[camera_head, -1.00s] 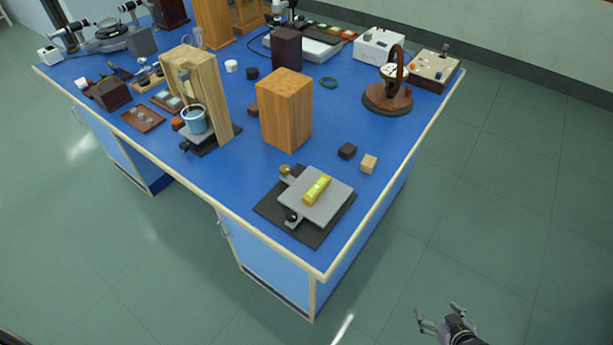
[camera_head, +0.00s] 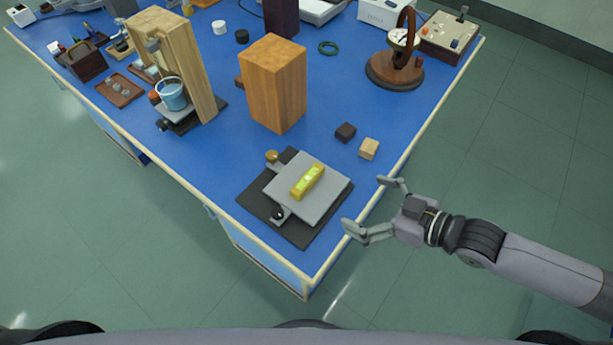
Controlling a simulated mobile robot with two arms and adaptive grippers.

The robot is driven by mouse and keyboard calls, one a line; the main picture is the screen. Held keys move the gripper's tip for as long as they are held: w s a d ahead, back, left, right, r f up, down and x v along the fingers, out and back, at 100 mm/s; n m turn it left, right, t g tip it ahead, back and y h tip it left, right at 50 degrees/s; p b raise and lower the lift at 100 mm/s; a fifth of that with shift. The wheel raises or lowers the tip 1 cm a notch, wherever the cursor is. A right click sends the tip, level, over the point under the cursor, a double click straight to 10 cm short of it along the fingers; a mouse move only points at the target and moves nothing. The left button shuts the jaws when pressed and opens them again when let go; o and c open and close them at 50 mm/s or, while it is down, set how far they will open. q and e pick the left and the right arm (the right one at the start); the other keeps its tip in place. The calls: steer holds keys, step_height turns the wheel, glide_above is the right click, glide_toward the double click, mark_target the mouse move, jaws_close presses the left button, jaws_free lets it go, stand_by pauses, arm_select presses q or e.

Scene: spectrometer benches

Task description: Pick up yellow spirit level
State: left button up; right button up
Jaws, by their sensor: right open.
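The yellow spirit level (camera_head: 307,182) lies on the grey top plate (camera_head: 331,190) of a small platform with a dark base (camera_head: 258,205), near the front corner of the blue bench. It is a short bar with a greenish vial. My right gripper (camera_head: 368,208) comes in from the right, with its fingers spread open and empty. In the picture it is to the right of the level and apart from it, by the bench's right edge. My left gripper is not in view.
A tall wooden block (camera_head: 273,85) stands behind the platform. A dark cube (camera_head: 345,132) and a light wooden cube (camera_head: 369,149) lie near the right edge. A round wooden stand with a ring (camera_head: 394,72) is farther back. Bare blue bench surrounds the platform.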

steer(key=p, duration=0.1)
glide_toward(309, 179)
steer(key=shift+w+a+f, duration=0.8)
steer(key=shift+w+f, duration=0.1)
steer(key=shift+f, duration=0.15)
steer(key=shift+w+a+f, duration=0.2)
steer(key=shift+w+a, duration=0.05)
steer(key=shift+a, duration=0.15)
steer(key=shift+w+a+p, duration=0.2)
steer(key=shift+a+p, duration=0.1)
steer(key=shift+p, duration=0.05)
steer(key=x, duration=0.2)
steer(key=p+x, duration=0.1)
steer(key=x, duration=0.1)
steer(key=shift+a+r, duration=0.3)
steer(key=shift+r, duration=0.05)
steer(key=shift+w+a+f, duration=0.1)
steer(key=shift+f, duration=0.05)
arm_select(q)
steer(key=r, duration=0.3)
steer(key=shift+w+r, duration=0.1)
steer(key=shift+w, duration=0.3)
arm_select(e)
steer(key=shift+c, duration=0.4)
steer(key=c, duration=1)
